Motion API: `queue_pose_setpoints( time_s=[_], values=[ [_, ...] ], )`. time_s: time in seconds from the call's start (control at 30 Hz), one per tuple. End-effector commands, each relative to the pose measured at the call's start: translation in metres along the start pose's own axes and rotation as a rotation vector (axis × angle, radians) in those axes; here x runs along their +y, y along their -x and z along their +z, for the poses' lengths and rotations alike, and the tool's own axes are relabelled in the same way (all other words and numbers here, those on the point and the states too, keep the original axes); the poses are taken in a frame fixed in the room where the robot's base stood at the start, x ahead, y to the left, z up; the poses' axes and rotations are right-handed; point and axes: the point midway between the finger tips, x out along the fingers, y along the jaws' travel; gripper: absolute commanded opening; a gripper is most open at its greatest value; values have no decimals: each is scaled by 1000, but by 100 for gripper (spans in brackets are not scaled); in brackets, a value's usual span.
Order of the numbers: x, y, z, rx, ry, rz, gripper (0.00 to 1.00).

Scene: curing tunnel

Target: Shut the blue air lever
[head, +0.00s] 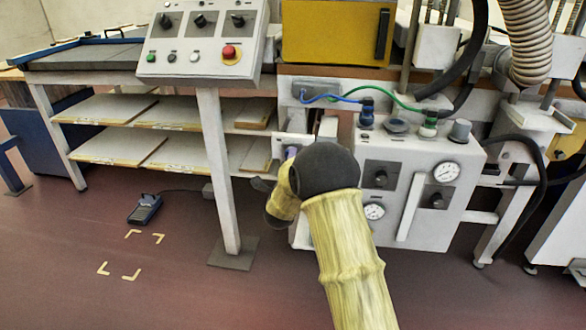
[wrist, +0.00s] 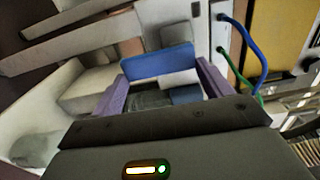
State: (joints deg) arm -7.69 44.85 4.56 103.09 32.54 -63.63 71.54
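In the wrist view a flat blue lever (wrist: 157,60) lies across the space at my fingertips, in front of pale machine parts. A second, smaller blue piece (wrist: 187,95) shows between the fingers, nearer the palm; I cannot tell whether it belongs to the lever. My gripper (wrist: 162,74) is open, its two purple fingers well apart, one on each side. Whether they touch the lever is unclear. In the head view my gripper (head: 289,153) is at the left side of the white machine cabinet (head: 460,205), and my arm hides the lever there.
The cabinet carries gauges (head: 446,171), dark knobs and a blue fitting (head: 367,113) with a blue hose, beside a green hose (head: 395,97). A control panel (head: 200,45) on a post (head: 218,170) stands left of my gripper.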

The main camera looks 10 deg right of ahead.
Motion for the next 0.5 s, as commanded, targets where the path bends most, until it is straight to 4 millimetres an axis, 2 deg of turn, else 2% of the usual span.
queue_pose_setpoints(
  time_s=[0.03, 0.1, 0.5],
  values=[
    [1, 1, 1, -2, -1, 3, 88],
    [1, 1, 1, -2, 0, 2, 98],
    [0, 6, 0, 0, 2, 1, 98]
  ],
)
